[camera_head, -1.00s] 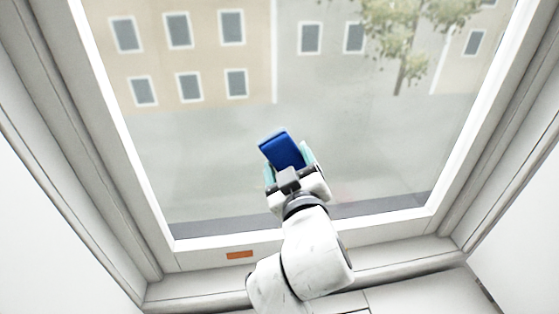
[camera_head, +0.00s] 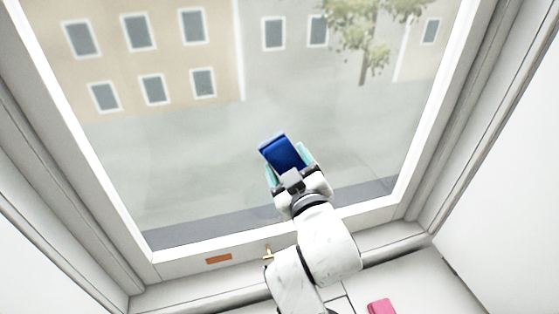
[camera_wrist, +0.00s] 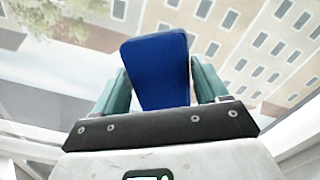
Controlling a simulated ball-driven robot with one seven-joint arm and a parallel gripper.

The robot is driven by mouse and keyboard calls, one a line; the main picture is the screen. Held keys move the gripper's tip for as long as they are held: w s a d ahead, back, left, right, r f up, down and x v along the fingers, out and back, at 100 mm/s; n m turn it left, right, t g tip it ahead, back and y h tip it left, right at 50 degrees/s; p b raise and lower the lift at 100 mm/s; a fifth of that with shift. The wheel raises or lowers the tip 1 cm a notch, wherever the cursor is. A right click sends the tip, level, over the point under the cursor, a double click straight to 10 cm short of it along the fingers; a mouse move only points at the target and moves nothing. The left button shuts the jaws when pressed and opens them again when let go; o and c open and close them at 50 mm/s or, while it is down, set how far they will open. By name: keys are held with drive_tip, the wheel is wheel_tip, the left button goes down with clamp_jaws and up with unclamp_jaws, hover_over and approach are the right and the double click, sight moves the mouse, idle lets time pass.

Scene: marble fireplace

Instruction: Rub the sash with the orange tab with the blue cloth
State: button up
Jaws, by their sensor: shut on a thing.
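The sash is a white-framed window (camera_head: 295,215) with a large glass pane. Its orange tab (camera_head: 218,259) sits on the lower frame, left of my arm. My gripper (camera_head: 286,165) is raised in front of the lower middle of the pane. It is shut on the blue cloth (camera_head: 279,150), a folded pad that sticks out past the fingertips. The wrist view also shows the blue cloth (camera_wrist: 158,68) between the two teal fingers. I cannot tell whether the cloth touches the glass.
A pink object (camera_head: 381,306) lies at the bottom right, below the sill. White window surrounds slope in at both sides. A building and a tree show through the glass.

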sight(244, 162)
drive_tip(key=shift+w+d+p, duration=0.2)
drive_tip(key=shift+d+p, duration=0.4)
drive_tip(key=shift+d, duration=0.45)
drive_tip(key=shift+w+d+r+p, duration=0.1)
drive_tip(key=shift+w+d+p, duration=0.25)
drive_tip(key=shift+d, duration=0.45)
drive_tip(key=shift+w+d+b, duration=0.2)
drive_tip(key=shift+w+d, duration=0.2)
drive_tip(key=shift+d, duration=0.95)
drive_tip(key=shift+w+d+b, duration=0.25)
drive_tip(key=shift+w+d, duration=0.1)
drive_tip(key=shift+d, duration=1)
drive_tip(key=shift+w+d+b, duration=0.2)
drive_tip(key=shift+w+d, duration=0.2)
drive_tip(key=shift+d, duration=0.95)
